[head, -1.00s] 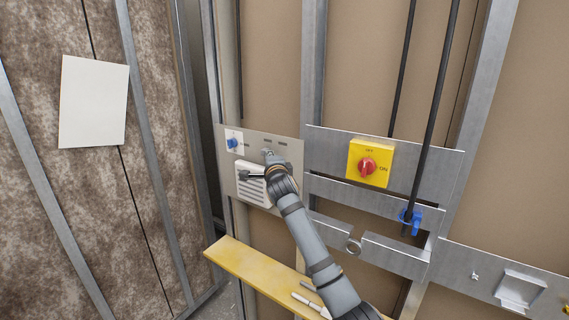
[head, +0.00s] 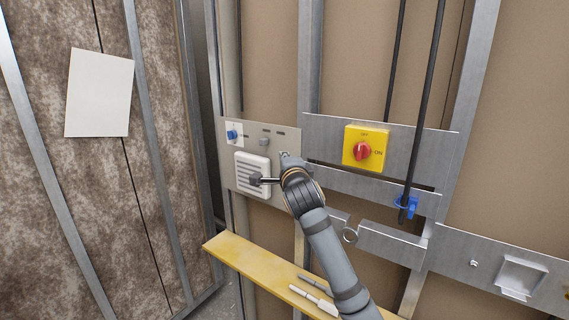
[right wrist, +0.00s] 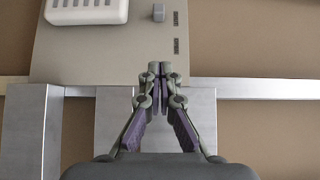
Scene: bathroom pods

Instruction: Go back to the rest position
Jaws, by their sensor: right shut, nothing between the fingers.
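My right gripper (head: 283,155) is in front of the right part of the grey metal panel (head: 232,190), beside the white louvred vent (head: 252,163). In the right wrist view its fingertips (right wrist: 157,70) are together, with nothing between them. That view shows the panel (right wrist: 100,55), the vent's corner (right wrist: 88,10) and a small grey knob (right wrist: 158,12) beyond the fingertips. The fingers look apart from the knob; whether they touch the panel cannot be told. My left gripper is not in view.
A yellow switch box (head: 349,148) with a red knob (head: 362,151) is to the right. A yellow board (head: 240,258) with pen-like tools (head: 315,299) lies below my right arm. A white sheet (head: 98,95) hangs at left.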

